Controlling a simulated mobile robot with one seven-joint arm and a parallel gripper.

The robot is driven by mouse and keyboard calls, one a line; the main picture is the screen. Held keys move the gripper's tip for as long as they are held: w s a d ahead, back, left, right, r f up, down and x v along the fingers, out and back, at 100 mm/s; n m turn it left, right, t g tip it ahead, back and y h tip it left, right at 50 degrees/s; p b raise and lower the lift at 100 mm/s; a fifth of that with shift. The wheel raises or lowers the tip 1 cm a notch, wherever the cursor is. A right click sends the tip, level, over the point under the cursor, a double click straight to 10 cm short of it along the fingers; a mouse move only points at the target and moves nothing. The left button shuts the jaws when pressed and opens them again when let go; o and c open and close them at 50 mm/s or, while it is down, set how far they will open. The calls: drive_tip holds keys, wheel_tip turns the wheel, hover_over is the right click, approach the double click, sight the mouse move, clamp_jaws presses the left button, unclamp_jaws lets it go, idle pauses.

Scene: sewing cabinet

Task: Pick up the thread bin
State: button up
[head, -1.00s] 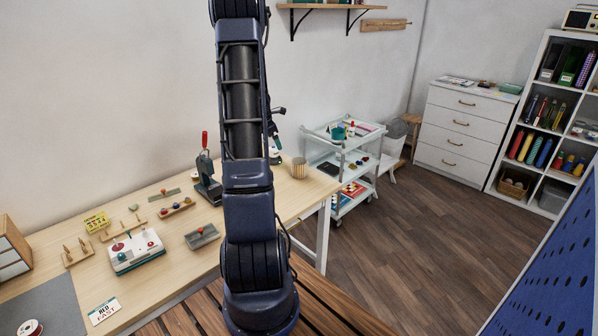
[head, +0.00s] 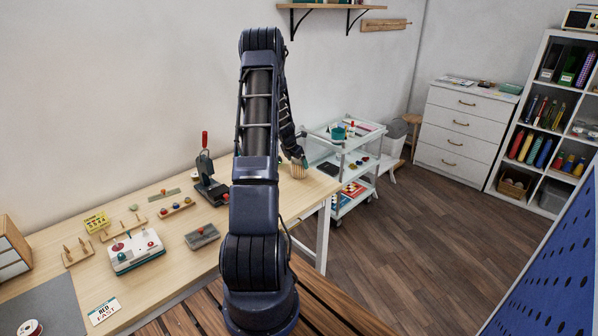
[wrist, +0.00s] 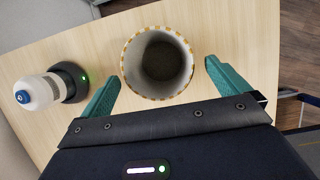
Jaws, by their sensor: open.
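The thread bin (head: 298,172) looks like a round, ribbed tan cup standing upright at the right end of the wooden table. In the wrist view I look down into the thread bin (wrist: 128,66); its rim has an orange-and-white pattern and its inside looks empty. My gripper (wrist: 162,73) is open, with one teal finger on each side of the bin and visible gaps between. In the head view my gripper (head: 303,162) is at the bin and partly covers it.
A dark press with a red handle (head: 207,180) stands further left on the table. The white cart (head: 345,150) is beyond the table's right end.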

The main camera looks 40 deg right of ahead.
drive_tip(key=shift+x, duration=2.9)
drive_tip(key=shift+d+r, duration=0.15)
drive_tip(key=c, duration=1)
